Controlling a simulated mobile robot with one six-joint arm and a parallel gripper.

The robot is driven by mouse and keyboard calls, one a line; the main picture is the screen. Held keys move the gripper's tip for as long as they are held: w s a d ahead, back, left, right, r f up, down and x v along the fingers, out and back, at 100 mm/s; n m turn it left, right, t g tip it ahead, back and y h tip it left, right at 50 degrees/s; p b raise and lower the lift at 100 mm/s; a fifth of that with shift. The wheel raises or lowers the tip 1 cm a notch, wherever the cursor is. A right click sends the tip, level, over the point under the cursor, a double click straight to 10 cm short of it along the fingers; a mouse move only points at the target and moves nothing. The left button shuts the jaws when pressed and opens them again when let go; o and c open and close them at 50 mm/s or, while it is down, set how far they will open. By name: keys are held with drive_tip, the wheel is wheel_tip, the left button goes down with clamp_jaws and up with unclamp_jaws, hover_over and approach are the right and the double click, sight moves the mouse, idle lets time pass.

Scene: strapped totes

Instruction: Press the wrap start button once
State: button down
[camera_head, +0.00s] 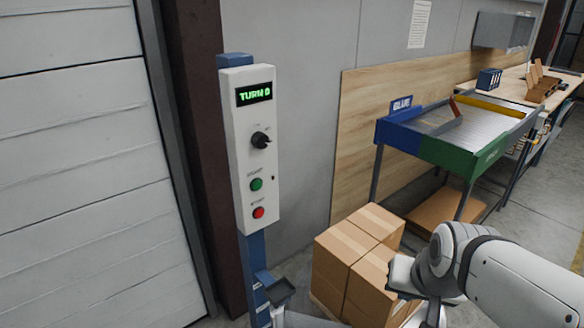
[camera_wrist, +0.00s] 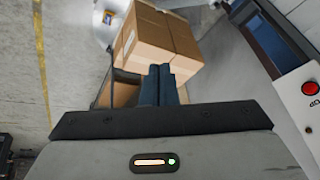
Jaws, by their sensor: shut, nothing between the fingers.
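The white control box (camera_head: 250,150) stands upright on a blue post (camera_head: 256,275). Its display (camera_head: 255,93) reads "TURN 0" in green. Below are a black knob (camera_head: 260,140), a green button (camera_head: 256,184) and a red button (camera_head: 258,212); the small labels are hard to read. In the wrist view the red button (camera_wrist: 311,88) shows at the right edge, and the green button is out of view. My gripper (camera_wrist: 158,72) is shut and empty, its dark fingers together, apart from the box and left of the red button in that view.
Taped cartons (camera_head: 360,255) are stacked right of the post; they also show beyond my fingers in the wrist view (camera_wrist: 160,40). A roller table (camera_head: 445,130) with blue and green sides stands behind them. A shutter door (camera_head: 90,170) is at left.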

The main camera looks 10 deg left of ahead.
sight(257, 186)
drive_tip(key=w+a+m+t+y+b, duration=0.45)
drive_tip(key=w+a+m+t, duration=0.3)
drive_tip(key=w+a, duration=0.65)
drive_tip(key=s+a+r+m+t+b, duration=0.2)
drive_tip(key=a+m+t+b, duration=0.1)
drive_tip(key=a+m+t, duration=0.1)
drive_tip(key=s+a+r+m+t+h+b, duration=0.1)
drive_tip(key=s+a+r+m+t+b, duration=0.1)
drive_tip(key=a+m+t, duration=0.3)
drive_tip(key=shift+a+r+m+t+b, duration=0.3)
drive_tip(key=shift+r+m+t+b, duration=0.3)
drive_tip(key=shift+m, duration=0.55)
drive_tip(key=w+a+p, duration=0.2)
drive_tip(key=w+a, duration=0.3)
drive_tip(key=a, duration=0.1)
drive_tip(key=shift+w+a, duration=0.3)
drive_tip(key=shift+a, duration=0.05)
